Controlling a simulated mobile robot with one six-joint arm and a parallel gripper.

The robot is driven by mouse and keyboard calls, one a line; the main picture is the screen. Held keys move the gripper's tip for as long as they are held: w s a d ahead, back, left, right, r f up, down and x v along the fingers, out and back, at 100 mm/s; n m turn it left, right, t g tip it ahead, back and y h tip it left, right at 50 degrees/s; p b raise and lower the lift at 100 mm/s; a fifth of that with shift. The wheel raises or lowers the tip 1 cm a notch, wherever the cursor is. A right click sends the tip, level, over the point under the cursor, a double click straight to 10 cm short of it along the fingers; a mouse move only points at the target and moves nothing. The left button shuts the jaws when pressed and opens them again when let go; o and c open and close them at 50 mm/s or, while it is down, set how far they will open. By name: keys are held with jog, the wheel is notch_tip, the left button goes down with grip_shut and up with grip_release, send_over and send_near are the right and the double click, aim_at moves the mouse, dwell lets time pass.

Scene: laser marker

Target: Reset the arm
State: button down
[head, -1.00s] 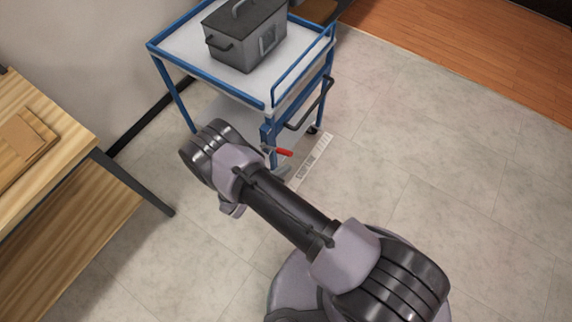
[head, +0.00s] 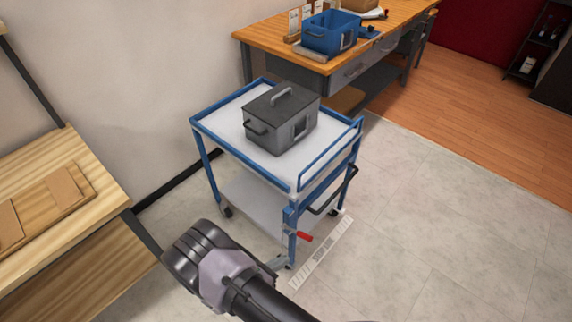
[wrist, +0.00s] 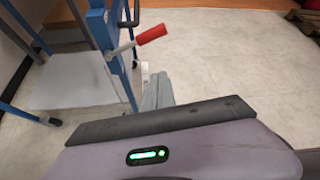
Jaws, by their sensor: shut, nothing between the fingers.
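My arm (head: 215,268) reaches in from the bottom of the head view, in front of the blue cart. In the wrist view, the grey fingers of my gripper (wrist: 158,82) are together, with nothing between them. They point toward the floor beside the cart's corner post. The gripper's body, with a green light, fills the bottom of that view. In the head view my arm partly hides the gripper.
A blue cart (head: 240,165) carries a grey lidded box (head: 280,125). Its red-handled lever (wrist: 151,34) is close to my gripper. A wooden table (head: 100,215) stands at left. A workbench (head: 375,45) with a blue bin (head: 330,35) stands behind. Floor at right is clear.

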jog(key=d+r+m+g+y, duration=0.1)
jog(key=d+r+m+g, duration=0.2)
jog(key=r+m, duration=0.5)
jog(key=d+r+m+g+y, duration=0.1)
jog(key=d+r+m+g, duration=0.2)
jog(key=r, duration=0.9)
jog(key=d+r+m+g, duration=0.2)
jog(key=d+r+m, duration=0.2)
jog(key=r+m, duration=0.45)
jog(key=s+d+r+m+t+y, duration=0.1)
jog(key=s+r+m+t+y, duration=0.1)
jog(key=s+r+m+y, duration=0.2)
jog(key=s+d+r+m+t+y, duration=0.2)
jog(key=s+r+m, duration=0.7)
jog(key=r, duration=0.7)
jog(key=m+t+y, duration=0.1)
jog(key=y, duration=0.1)
jog(key=shift+s+d+m+y, duration=0.25)
jog(key=shift+s+m+y, duration=0.05)
jog(key=shift+s+m, duration=0.1)
